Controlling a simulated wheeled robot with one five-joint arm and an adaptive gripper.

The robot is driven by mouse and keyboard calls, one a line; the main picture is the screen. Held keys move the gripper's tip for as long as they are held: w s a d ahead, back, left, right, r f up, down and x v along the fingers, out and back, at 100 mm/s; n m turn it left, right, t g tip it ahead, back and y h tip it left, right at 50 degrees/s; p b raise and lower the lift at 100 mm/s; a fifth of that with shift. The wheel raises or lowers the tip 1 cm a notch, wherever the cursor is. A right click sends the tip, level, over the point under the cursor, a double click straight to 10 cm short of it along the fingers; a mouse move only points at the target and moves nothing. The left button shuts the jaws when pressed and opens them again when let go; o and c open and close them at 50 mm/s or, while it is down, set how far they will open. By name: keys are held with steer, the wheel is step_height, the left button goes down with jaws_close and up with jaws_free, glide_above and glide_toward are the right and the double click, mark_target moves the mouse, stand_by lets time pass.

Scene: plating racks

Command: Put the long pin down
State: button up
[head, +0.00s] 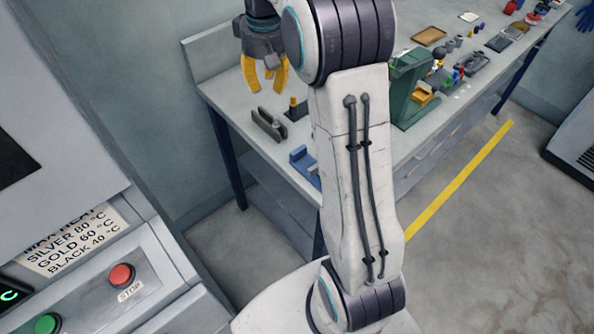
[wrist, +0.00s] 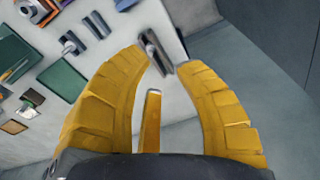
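My gripper (head: 266,89) is above the left end of the grey bench in the head view, its curved yellow fingers pointing down. In the wrist view the two big fingers (wrist: 162,58) stand apart with a gap between their tips. A narrow yellow-orange piece (wrist: 152,120) shows between them; I cannot tell whether it is a third finger or a pin. A grey slotted block (wrist: 153,52) shows beyond the tips. In the head view a dark upright holder (head: 268,124) stands below the gripper, beside a small gold-topped peg (head: 293,104). No long pin is clearly identifiable.
A blue fixture (head: 305,163) sits near the bench's front edge. A green press-like stand (head: 411,88) rises further right, with many small parts beyond it. My arm hides part of the bench. A panel with a red stop button (head: 121,275) is at lower left.

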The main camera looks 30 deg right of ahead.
steer(key=s+a+r+t, duration=0.1)
steer(key=s+a+r, duration=0.1)
steer(key=s, duration=0.4)
steer(key=s+a+r+t, duration=0.1)
steer(key=s+a+r, duration=0.15)
steer(key=s, duration=0.45)
steer(key=s+a+f, duration=0.1)
steer(key=s+f, duration=0.1)
steer(key=s, duration=0.4)
steer(key=s+a+f+t, duration=0.1)
steer(key=s+f, duration=0.2)
steer(key=s, duration=0.4)
steer(key=shift+a+f, duration=0.3)
steer(key=shift+a, duration=0.05)
